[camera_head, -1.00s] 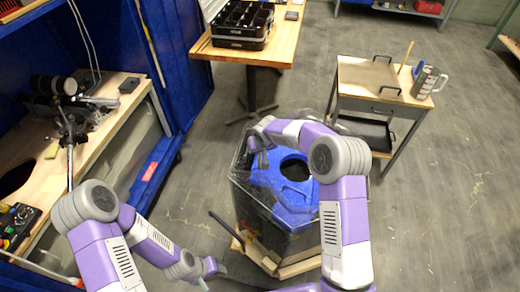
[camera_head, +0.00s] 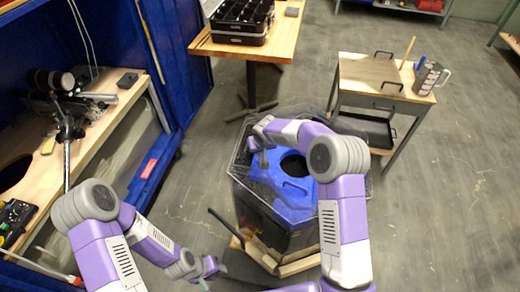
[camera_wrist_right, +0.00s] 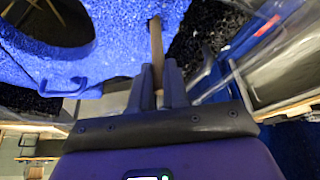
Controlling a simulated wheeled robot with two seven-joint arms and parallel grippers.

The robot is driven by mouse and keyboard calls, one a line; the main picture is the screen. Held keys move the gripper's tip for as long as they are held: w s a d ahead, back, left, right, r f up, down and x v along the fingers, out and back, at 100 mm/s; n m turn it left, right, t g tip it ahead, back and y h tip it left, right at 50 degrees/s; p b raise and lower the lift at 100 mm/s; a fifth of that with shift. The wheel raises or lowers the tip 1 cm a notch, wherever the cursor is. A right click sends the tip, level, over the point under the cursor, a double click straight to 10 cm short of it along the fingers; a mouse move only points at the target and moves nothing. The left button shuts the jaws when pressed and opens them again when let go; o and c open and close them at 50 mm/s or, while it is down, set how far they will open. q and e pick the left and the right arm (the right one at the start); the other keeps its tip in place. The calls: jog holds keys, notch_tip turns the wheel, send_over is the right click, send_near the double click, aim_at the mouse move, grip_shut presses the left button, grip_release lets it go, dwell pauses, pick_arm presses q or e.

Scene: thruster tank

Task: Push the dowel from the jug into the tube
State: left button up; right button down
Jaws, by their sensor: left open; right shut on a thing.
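My right gripper (camera_wrist_right: 158,82) is shut on a tan wooden dowel (camera_wrist_right: 156,45) in the right wrist view. In the head view my right gripper (camera_head: 263,160) points down over the left part of the blue piece (camera_head: 270,183) in the clear-walled tank (camera_head: 305,213). I cannot pick out the tube. A grey jug (camera_head: 428,78) stands on the cart at the right. My left gripper (camera_head: 210,268) is open and empty, low left of the tank.
The cart (camera_head: 365,72) also carries an upright wooden stick (camera_head: 408,52). A wooden table (camera_head: 285,40) with a black case (camera_head: 243,22) stands behind the tank. A workbench (camera_head: 110,120) is at the left. The floor right of the tank is clear.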

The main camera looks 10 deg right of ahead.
jog(key=c, duration=1.1)
grip_release()
jog(key=shift+o, duration=0.2)
jog(key=shift+r, duration=0.1)
jog(key=w+p+v, duration=0.1)
jog(key=p+v, duration=0.3)
jog(key=v, duration=0.4)
jog(key=w+r+p+v, duration=0.1)
jog(key=p+v, duration=0.3)
jog(key=v, duration=0.4)
jog(key=shift+w+a+r, duration=0.15)
jog(key=shift+w+r, duration=0.4)
jog(key=shift+w, duration=0.2)
